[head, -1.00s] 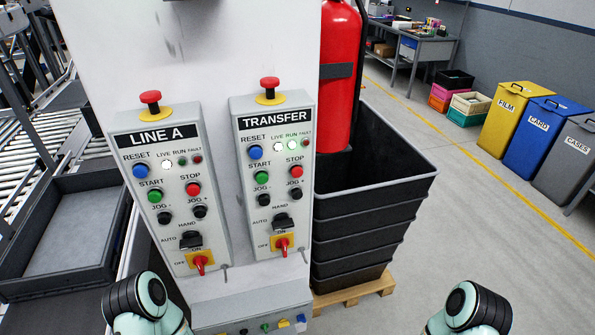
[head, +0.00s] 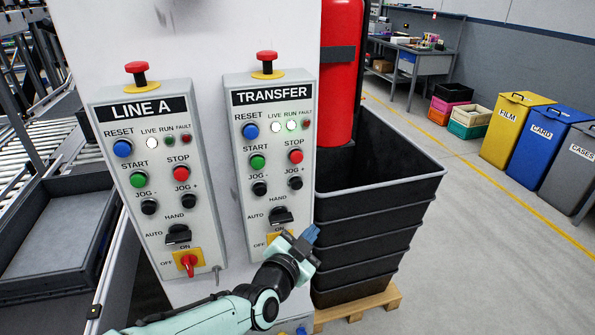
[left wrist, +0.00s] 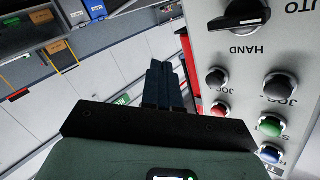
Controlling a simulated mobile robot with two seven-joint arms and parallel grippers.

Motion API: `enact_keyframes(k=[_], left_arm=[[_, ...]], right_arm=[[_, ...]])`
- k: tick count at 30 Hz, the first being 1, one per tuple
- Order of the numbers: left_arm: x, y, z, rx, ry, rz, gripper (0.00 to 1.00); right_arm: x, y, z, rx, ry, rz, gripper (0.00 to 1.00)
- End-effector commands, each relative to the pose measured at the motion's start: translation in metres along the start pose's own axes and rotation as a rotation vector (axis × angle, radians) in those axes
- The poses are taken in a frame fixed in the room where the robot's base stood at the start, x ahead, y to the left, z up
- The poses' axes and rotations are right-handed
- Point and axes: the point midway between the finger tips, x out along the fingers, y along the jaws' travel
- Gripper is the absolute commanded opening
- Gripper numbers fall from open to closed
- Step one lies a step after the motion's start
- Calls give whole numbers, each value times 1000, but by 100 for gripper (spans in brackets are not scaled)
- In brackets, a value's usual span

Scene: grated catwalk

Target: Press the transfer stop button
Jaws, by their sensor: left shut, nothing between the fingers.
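The TRANSFER panel (head: 232,170) is on the right of the white column. Its red stop button (head: 295,156) is at the right, beside the green start button (head: 257,161). In the left wrist view the panel is upside down and the red stop button (left wrist: 220,109) shows beside the dark fingers. My left gripper (head: 312,234) is shut and empty, below and slightly right of the stop button, near the panel's lower right edge. It partly covers the yellow on/off switch. The same gripper (left wrist: 158,85) shows in the left wrist view. My right gripper is not in view.
The LINE A panel (head: 150,225) with its own red stop button (head: 181,173) is to the left. A red mushroom button (head: 267,57) tops the TRANSFER panel. A red extinguisher (head: 338,90) and stacked black crates (head: 375,215) stand right of the column.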

Motion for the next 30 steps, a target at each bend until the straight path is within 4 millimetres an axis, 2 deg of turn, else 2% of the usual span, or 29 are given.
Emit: enact_keyframes(k=[1, 3, 6, 9, 13, 22, 30], left_arm=[[-9, -8, -28, 28, 68, -27, 0], [-20, -20, -60, 66, 138, -59, 0], [-35, -34, -92, 102, 209, -97, 0], [-45, -42, -111, 122, 251, -121, 0], [-51, -47, -120, 131, 270, -133, 0], [-50, -47, -120, 131, 269, -133, 0], [-35, -59, -113, 131, 269, -135, 0]], right_arm=[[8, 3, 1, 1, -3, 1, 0], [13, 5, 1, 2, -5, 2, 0], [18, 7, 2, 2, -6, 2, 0], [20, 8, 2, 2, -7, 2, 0], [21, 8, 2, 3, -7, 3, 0], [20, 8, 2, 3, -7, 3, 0], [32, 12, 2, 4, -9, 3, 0]])
